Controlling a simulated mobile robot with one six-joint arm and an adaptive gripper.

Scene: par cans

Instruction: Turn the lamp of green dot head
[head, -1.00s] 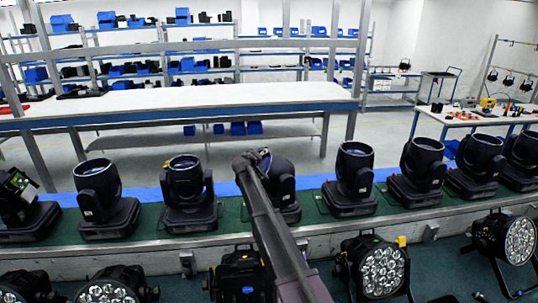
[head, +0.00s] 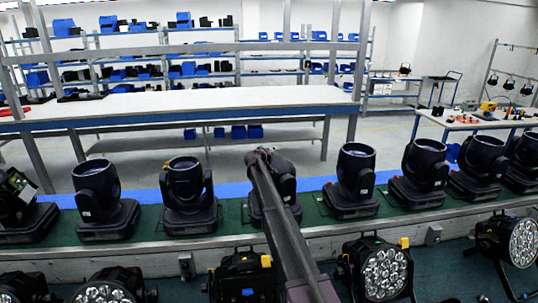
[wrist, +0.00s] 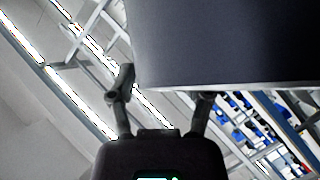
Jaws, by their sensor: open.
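Several black moving heads stand in a row on the green bench top. The middle moving head (head: 285,184) is partly hidden behind my arm. My gripper (head: 262,155) is at the upper left part of its lamp in the head view. In the wrist view, a big dark smooth lamp housing (wrist: 230,45) fills the upper right. My gripper (wrist: 162,95) is open there, with the left finger beside the housing's edge and the right fingertip hidden by the housing. I cannot tell if they touch. I can make out no green dot on any head.
A neighbouring head (head: 187,197) stands to the left and another head (head: 354,182) to the right, with narrow gaps between. Par cans (head: 377,267) stand in front, below the bench. A long white table (head: 190,102) and shelves are behind.

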